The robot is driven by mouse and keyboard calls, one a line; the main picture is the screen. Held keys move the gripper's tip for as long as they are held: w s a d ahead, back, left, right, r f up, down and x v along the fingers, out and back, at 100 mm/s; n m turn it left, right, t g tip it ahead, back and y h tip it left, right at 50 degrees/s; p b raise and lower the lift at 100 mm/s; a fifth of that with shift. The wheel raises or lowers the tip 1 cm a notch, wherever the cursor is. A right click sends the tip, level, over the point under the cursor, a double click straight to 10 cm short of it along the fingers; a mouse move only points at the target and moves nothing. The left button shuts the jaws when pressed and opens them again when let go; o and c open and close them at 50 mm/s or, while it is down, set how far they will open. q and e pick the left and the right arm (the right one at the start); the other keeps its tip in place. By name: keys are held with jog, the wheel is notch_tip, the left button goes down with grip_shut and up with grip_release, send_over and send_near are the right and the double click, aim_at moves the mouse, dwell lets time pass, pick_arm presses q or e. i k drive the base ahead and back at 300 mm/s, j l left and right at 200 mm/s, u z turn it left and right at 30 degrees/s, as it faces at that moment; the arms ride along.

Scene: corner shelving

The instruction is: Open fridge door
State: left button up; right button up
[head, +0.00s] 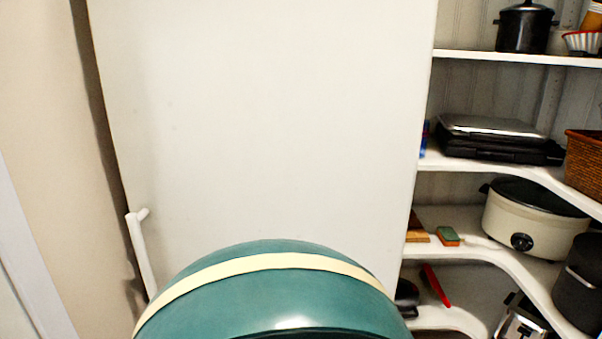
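The fridge door (270,120) is a large plain white panel filling the middle of the head view, and it looks shut. Its white bar handle (141,250) runs down the door's lower left edge, with a short bracket at the top. The handle's lower end is cut off or hidden. A rounded teal part with a cream band, which I take to be my own body, covers the bottom middle of the view and hides the lower door. Neither of my grippers is in view.
White corner shelves (510,57) stand right of the fridge, holding a black pot (525,27), a black flat appliance (500,140), a wicker basket (585,160) and a cream slow cooker (530,220). A beige wall (45,120) stands close on the left.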

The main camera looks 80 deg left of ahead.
aim_at(231, 122)
jog(key=u, duration=2.85)
jog(key=k, duration=0.45)
jog(key=i, duration=0.45)
